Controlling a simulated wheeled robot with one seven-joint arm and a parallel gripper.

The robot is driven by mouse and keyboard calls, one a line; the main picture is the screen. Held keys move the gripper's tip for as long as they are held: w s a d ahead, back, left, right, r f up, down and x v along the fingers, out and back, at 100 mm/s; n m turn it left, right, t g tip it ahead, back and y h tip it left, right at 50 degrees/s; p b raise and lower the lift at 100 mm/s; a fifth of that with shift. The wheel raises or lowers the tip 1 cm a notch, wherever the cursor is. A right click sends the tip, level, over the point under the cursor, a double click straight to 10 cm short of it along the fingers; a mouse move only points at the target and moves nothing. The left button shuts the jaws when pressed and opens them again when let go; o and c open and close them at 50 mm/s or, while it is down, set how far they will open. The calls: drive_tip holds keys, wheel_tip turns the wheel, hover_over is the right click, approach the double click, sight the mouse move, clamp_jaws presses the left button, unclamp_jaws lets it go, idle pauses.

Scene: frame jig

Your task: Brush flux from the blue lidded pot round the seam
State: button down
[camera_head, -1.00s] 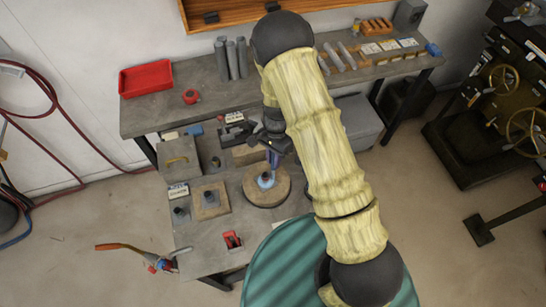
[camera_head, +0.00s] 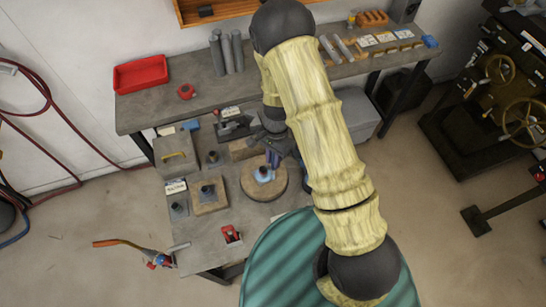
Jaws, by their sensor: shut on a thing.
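My gripper (camera_head: 274,150) is dark and sits over a round wooden disc (camera_head: 250,187) on the lower bench. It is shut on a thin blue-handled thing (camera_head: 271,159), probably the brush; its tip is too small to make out. A small light-blue piece with a dark top (camera_head: 264,174) stands on the disc, just below the gripper. I cannot tell whether the brush touches it. I cannot tell for sure which thing is the blue lidded pot, and the seam is too small to see.
A dark fitting on a square wooden block (camera_head: 209,198) stands left of the disc. A grey box with a yellow handle (camera_head: 178,158), a red clamp-like thing (camera_head: 231,235) and a torch (camera_head: 160,260) are nearby. The green ribbed drum (camera_head: 275,265) is close in front.

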drive_tip(key=shift+r+p, duration=2.6)
drive_tip(key=shift+r, duration=0.9)
drive_tip(key=shift+f, duration=0.1)
